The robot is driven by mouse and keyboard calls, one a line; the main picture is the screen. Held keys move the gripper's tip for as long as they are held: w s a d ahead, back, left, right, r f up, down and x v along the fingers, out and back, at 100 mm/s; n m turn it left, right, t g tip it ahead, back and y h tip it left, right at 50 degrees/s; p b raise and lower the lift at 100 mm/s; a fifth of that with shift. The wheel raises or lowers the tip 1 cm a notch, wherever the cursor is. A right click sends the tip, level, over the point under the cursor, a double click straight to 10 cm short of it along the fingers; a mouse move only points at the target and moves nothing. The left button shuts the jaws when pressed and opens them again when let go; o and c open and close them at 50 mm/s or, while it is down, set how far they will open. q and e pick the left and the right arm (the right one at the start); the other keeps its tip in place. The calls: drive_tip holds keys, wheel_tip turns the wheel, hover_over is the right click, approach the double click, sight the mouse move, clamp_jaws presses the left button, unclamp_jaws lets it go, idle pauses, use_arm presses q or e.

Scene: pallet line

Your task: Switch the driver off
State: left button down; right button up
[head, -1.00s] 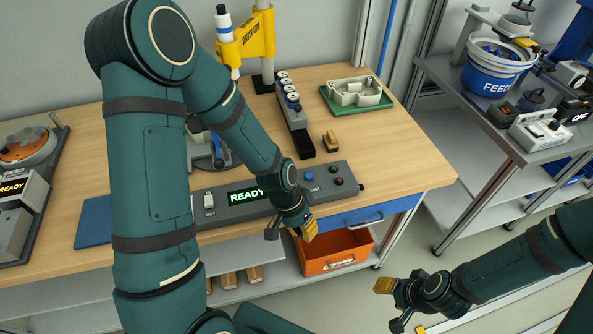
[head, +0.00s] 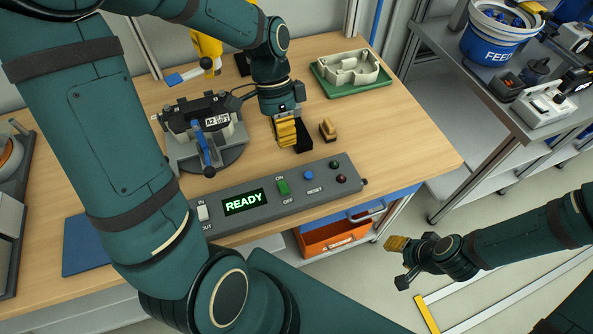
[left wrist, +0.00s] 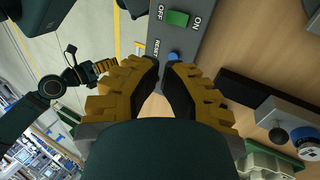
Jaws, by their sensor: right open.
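The grey control box (head: 240,207) lies along the table's front. Its green ON/OFF switch (head: 283,187) is right of the lit READY display (head: 244,202). The switch also shows at the top of the left wrist view (left wrist: 177,18). The blue RESET button (head: 309,175) is right of the switch. My left gripper (head: 287,145) points down behind the box, above the table and apart from the switch. In the left wrist view its fingers (left wrist: 164,66) converge and look shut, empty. My right gripper (head: 399,263) is open and empty at the lower right, over the floor.
A clamp fixture (head: 205,135) marked A2 stands behind the box. The yellow driver (head: 208,48) is mostly hidden by my left arm. A tan block (head: 328,129) stands right of my left gripper. A green tray (head: 352,82) holds a pale housing (head: 350,64). An orange bin (head: 335,236) sits below.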

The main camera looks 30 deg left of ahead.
sight(295, 198)
use_arm(q)
drive_tip(key=shift+a+r, duration=0.1)
drive_tip(key=shift+r, duration=0.2)
drive_tip(key=shift+f, duration=0.1)
drive_tip(key=b+x, duration=0.2)
drive_tip(key=x, duration=1.2)
drive_tip(key=shift+b, duration=0.35)
